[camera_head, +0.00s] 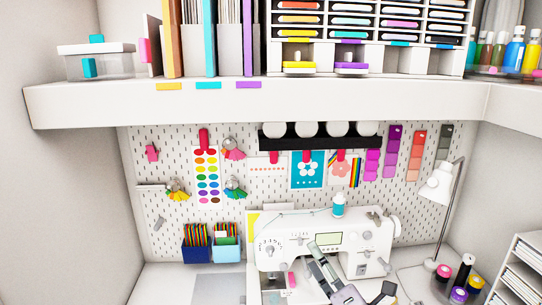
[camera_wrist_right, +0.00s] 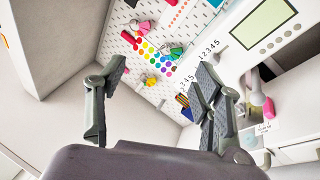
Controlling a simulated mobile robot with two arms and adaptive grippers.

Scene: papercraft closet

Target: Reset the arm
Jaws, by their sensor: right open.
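My right gripper (camera_head: 350,270) is low in the head view, in front of the white sewing machine (camera_head: 330,238). In the right wrist view its two dark grey fingers (camera_wrist_right: 160,78) stand wide apart with nothing between them. The gripper looks open and empty. Part of the sewing machine, with its screen, shows at the upper right of the right wrist view (camera_wrist_right: 258,32). My left gripper is not in the head view.
A thick white shelf (camera_head: 250,103) crosses above, holding folders and a paper rack (camera_head: 370,30). A pegboard (camera_head: 255,190) hangs behind. A desk lamp (camera_head: 440,185) and several bottles (camera_head: 467,270) stand at right. The desk's left part is mostly clear.

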